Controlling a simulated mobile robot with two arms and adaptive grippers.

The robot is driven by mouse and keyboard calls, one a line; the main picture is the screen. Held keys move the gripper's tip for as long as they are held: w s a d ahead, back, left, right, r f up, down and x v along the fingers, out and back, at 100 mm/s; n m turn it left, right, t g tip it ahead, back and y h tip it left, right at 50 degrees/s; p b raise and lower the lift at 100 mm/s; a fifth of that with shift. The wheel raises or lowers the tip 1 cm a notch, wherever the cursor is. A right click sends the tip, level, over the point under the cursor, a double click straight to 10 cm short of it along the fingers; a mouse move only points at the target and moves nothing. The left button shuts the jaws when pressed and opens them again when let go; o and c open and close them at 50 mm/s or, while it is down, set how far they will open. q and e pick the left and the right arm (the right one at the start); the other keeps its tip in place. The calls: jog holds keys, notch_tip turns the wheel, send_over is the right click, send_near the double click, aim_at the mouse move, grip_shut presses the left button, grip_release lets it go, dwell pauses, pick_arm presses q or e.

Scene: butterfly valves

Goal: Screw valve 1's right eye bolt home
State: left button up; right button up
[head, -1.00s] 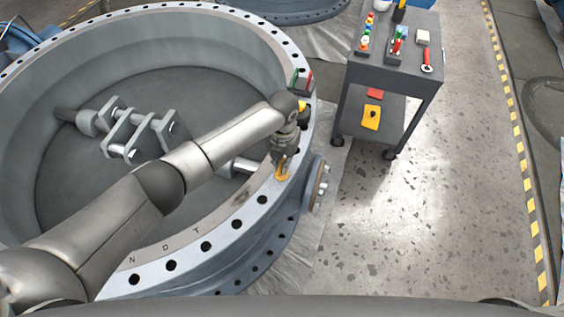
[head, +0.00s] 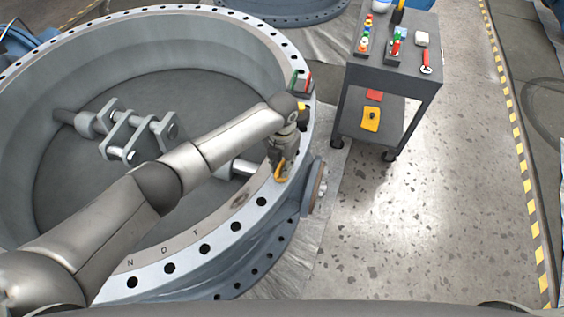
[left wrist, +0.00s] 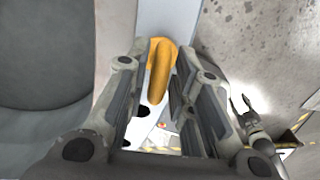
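The yellow right eye bolt (head: 281,170) of valve 1 stands on the right part of the big grey flange ring (head: 218,230). My left gripper (head: 282,163) reaches down over it from above. In the left wrist view the eye bolt (left wrist: 162,70) lies between the two fingertips, which sit close against its sides. The left gripper (left wrist: 161,65) looks shut on its eye. The bolt's threaded part and seat are hidden.
A red and green object (head: 302,82) stands on the flange just behind my left wrist. A dark tool cart (head: 395,75) with small tools stands to the right. A round side flange (head: 318,185) juts from the valve. Open floor lies at front right.

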aim_at(282, 162)
pick_arm(q)
jog(key=shift+o, duration=0.3)
jog(key=shift+r, duration=0.25)
notch_tip(282, 162, up, 12)
jog(key=shift+f, duration=0.2)
dwell(0.5)
